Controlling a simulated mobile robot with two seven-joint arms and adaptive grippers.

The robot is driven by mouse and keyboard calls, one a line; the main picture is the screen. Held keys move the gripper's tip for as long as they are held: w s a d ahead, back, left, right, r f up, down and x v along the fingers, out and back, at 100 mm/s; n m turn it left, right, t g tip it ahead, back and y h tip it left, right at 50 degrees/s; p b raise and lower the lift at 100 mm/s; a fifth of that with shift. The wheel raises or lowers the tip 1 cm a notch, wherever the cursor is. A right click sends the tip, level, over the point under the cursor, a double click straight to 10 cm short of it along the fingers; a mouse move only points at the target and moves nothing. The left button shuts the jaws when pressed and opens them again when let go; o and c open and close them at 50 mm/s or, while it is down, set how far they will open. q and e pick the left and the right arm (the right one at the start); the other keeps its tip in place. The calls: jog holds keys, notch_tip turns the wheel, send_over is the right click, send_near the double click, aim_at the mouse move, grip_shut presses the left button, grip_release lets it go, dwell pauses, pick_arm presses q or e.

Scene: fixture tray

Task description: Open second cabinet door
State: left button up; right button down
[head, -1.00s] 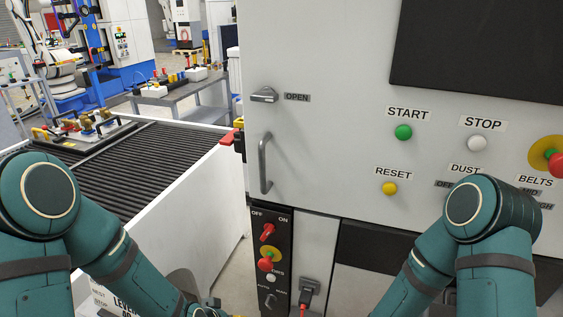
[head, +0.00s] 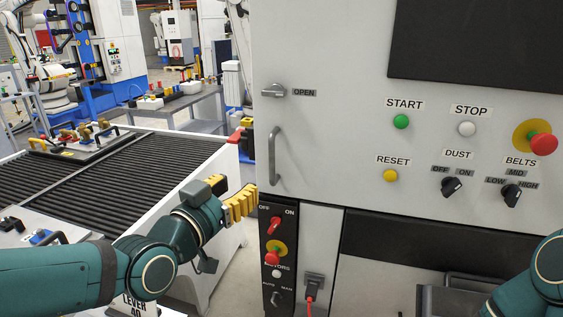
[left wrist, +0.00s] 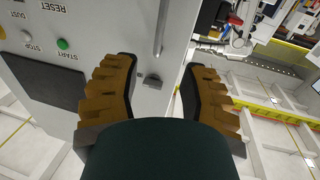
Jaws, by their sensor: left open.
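A light grey cabinet door (head: 330,150) fills the middle of the head view and is closed. It has a vertical grey bar handle (head: 274,157), with a small turn latch (head: 275,91) above it beside an OPEN label (head: 304,93). My left gripper (head: 246,200), with yellow fingers, is just left of and below the handle, not touching it. In the left wrist view my left gripper (left wrist: 160,68) is open and empty. The latch (left wrist: 152,80) shows between its fingers, and the handle (left wrist: 160,32) shows beyond. My right gripper is out of view.
Right of the handle are START (head: 401,121), STOP (head: 467,129) and RESET (head: 390,175) buttons and a red emergency stop (head: 543,145). A lower switch panel (head: 278,255) sits under the handle. A roller conveyor (head: 120,178) stands at the left, near my left arm.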

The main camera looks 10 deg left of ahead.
aim_at(270, 160)
pick_arm(q)
jog(key=p+x, duration=0.1)
jog(key=x, duration=1.3)
jog(key=shift+s+p, duration=0.1)
jog(key=shift+p, duration=0.25)
grip_shut()
